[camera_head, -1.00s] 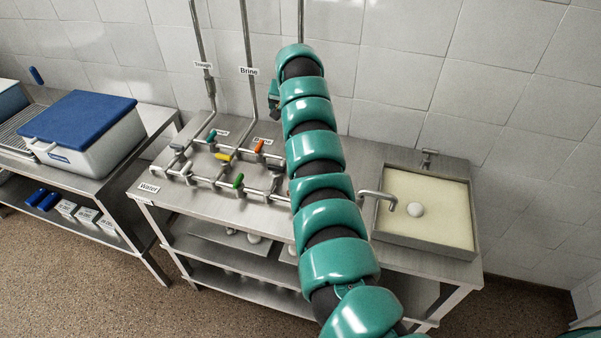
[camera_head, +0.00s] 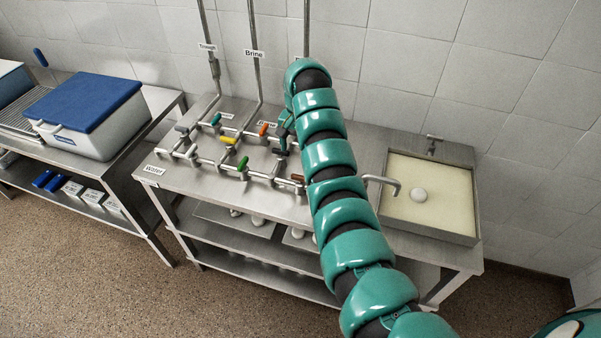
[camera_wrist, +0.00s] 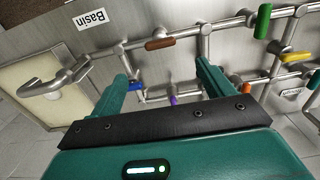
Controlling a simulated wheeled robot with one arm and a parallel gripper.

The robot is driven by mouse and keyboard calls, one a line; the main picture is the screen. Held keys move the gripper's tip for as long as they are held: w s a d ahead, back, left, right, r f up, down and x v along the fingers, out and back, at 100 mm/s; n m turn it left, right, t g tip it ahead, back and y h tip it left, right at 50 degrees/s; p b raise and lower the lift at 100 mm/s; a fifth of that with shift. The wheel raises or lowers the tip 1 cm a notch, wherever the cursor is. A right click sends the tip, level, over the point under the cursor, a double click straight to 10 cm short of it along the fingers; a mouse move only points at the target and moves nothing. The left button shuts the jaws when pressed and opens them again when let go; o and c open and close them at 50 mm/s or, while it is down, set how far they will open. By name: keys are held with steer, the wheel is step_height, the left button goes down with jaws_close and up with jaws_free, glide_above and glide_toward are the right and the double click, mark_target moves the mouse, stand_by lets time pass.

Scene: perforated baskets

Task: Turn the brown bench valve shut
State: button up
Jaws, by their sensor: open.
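The brown valve handle (camera_wrist: 160,43) is in the wrist view, above and between my fingertips. It lies roughly along its pipe, which runs to the curved basin spout. In the head view the brown handle (camera_head: 297,179) shows just left of my arm, on the bench's front pipe. My gripper (camera_wrist: 161,70) is open and empty, with its two fingers spread apart below the handle in the picture. No contact shows. In the head view my gripper (camera_head: 284,134) is behind the brown handle and partly hidden by my arm.
Nearby are green (camera_wrist: 263,21), yellow (camera_wrist: 295,57), orange (camera_wrist: 247,90), blue (camera_wrist: 136,86) and purple (camera_wrist: 173,100) handles. A basin (camera_head: 430,200) with a spout stands right of my arm. A blue-lidded box (camera_head: 85,115) is on the left bench.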

mark_target(300, 176)
step_height(300, 176, down, 9)
steer(key=p, duration=0.3)
steer(key=shift+p, duration=0.35)
steer(key=shift+f, duration=1.4)
steer(key=c, duration=1)
